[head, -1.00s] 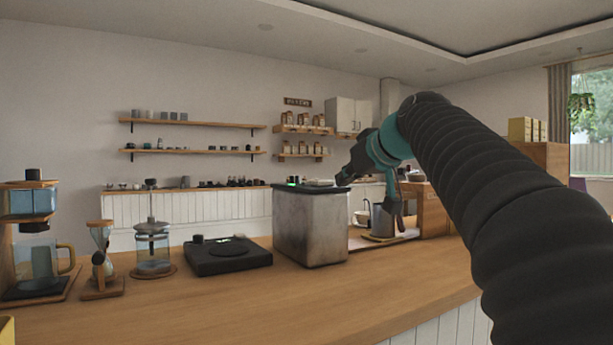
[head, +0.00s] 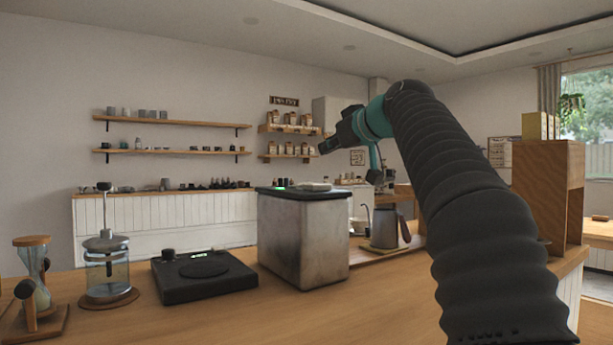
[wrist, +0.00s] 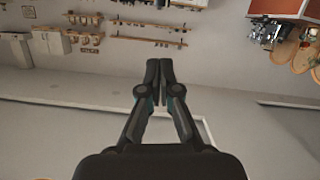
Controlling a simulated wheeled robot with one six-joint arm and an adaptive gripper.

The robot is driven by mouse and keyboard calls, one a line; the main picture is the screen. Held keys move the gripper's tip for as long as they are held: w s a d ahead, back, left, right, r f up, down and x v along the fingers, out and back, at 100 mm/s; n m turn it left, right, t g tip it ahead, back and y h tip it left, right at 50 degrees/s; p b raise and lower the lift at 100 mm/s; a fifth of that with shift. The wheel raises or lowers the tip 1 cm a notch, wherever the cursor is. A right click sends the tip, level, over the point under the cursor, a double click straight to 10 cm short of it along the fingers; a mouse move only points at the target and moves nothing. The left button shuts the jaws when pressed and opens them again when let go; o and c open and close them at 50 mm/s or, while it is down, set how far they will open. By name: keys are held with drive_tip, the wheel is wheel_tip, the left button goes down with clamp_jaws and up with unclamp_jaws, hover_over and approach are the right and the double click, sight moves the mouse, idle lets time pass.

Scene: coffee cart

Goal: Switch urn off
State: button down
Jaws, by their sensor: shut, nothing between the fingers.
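No object that I can clearly tell as an urn with a switch shows. A large grey metal box (head: 302,245) with a dark lid stands on the wooden counter; whether it is the urn, I cannot tell, and no switch shows on its visible faces. My gripper (head: 325,147) is above and behind this box in the head view, pointing left and apart from everything. In the wrist view my gripper (wrist: 166,64) is shut and empty, its fingers together against the wall and ceiling.
A flat black device (head: 203,278) with a knob, a glass press (head: 107,268) and an hourglass-shaped stand (head: 35,268) are left on the counter (head: 230,315). A grey kettle (head: 385,228) stands right of the box. A wooden shelf unit (head: 540,195) is at the right. The counter front is clear.

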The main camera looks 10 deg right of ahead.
drive_tip(key=shift+d, duration=0.2)
drive_tip(key=shift+w+a+f, duration=0.1)
drive_tip(key=shift+w+a, duration=0.05)
drive_tip(key=shift+w, duration=0.25)
drive_tip(key=p+x, duration=0.2)
drive_tip(key=x, duration=0.7)
drive_tip(key=shift+w, duration=0.15)
drive_tip(key=shift+f, duration=0.5)
drive_tip(key=shift+d+f+b, duration=0.15)
drive_tip(key=shift+f+b, duration=0.1)
drive_tip(key=shift+f, duration=0.5)
drive_tip(key=shift+d+f+b, duration=0.15)
drive_tip(key=shift+f+b, duration=0.1)
drive_tip(key=shift+f, duration=0.5)
